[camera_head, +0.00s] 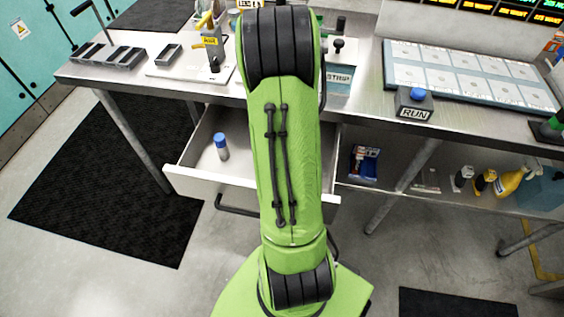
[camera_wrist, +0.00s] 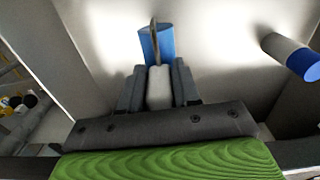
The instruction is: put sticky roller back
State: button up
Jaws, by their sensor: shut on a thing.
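In the wrist view my gripper (camera_wrist: 158,84) is shut on the sticky roller's pale grey handle. The sticky roller (camera_wrist: 165,43) has a bent metal wire and a blue roller end that points away from my gripper. It is over or inside the open drawer (camera_head: 222,185), above its pale floor; I cannot tell whether it touches that floor. In the head view my green arm hides both my gripper and the roller.
A blue-capped grey cylinder (camera_head: 221,147) stands in the drawer; in the wrist view it (camera_wrist: 290,56) is to the right of the roller.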

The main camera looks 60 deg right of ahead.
jog(key=shift+f+b, duration=0.6)
jog(key=shift+f, duration=1.25)
jog(key=o, duration=0.9)
jog(key=shift+o, duration=0.2)
notch_tip(320, 180, up, 12)
jog(key=p, duration=0.4)
jog(key=shift+r, duration=0.25)
jog(key=w+a+r+n+t, duration=0.1)
jog(key=w+a+r+n, duration=0.2)
jog(key=a+r, duration=0.4)
jog(key=s+a+r+n+t, duration=0.2)
jog(key=s+a+r+n, duration=0.1)
jog(key=a, duration=0.6)
jog(key=s+a+r+n+t, duration=0.2)
jog(key=s+a+n, duration=0.3)
jog(key=a, duration=0.5)
jog(key=shift+a+r+n+t, duration=0.2)
jog(key=shift+r+n+t, duration=0.1)
jog(key=shift+r+n, duration=0.55)
